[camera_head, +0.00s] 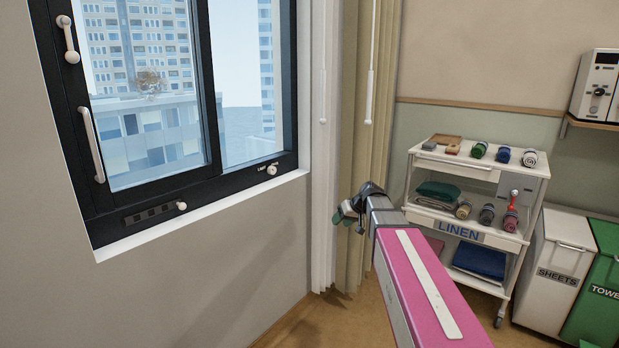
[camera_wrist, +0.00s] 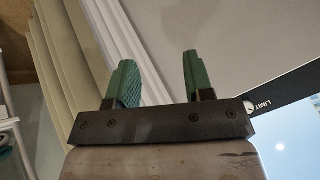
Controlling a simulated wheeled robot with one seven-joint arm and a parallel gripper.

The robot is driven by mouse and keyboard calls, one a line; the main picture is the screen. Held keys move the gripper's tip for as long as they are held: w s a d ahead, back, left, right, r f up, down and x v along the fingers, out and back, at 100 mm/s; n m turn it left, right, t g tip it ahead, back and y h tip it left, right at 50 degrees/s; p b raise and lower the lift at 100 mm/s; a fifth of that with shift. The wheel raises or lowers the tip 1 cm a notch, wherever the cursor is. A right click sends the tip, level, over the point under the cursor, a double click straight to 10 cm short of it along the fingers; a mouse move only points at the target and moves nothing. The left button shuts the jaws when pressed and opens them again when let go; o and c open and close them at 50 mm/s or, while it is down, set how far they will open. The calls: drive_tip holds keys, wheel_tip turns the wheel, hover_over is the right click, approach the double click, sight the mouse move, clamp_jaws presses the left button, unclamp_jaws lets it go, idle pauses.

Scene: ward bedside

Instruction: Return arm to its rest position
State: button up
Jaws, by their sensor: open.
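My arm, with a pink and white link, reaches out from the lower right in the head view. My gripper (camera_head: 345,212) is at its far end, in front of the curtain and to the right of the window. In the wrist view my gripper (camera_wrist: 155,80) shows two green fingers set apart with nothing between them. The fingertips point toward the wall beside the curtain. The gripper touches nothing that I can see.
A window (camera_head: 150,95) with a dark frame is at left. A beige curtain (camera_head: 362,150) hangs beside it and also shows in the wrist view (camera_wrist: 75,60). A linen cart (camera_head: 475,165) stands at right, by a sheets bin (camera_head: 553,275) and a green towel bin (camera_head: 600,290). Floor (camera_head: 325,320) shows below the curtain.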

drive_tip(key=s+d+f+m+g+h, duration=0.2)
drive_tip(key=s+d+f+h, duration=0.1)
drive_tip(key=s+f, duration=0.6)
drive_tip(key=s+d+f+m+g+h, duration=0.2)
drive_tip(key=s+f, duration=0.7)
drive_tip(key=s, duration=0.6)
drive_tip(key=shift+d+f+h, duration=0.15)
drive_tip(key=shift+d+h, duration=0.6)
drive_tip(key=shift+h, duration=0.05)
drive_tip(key=shift+s, duration=0.1)
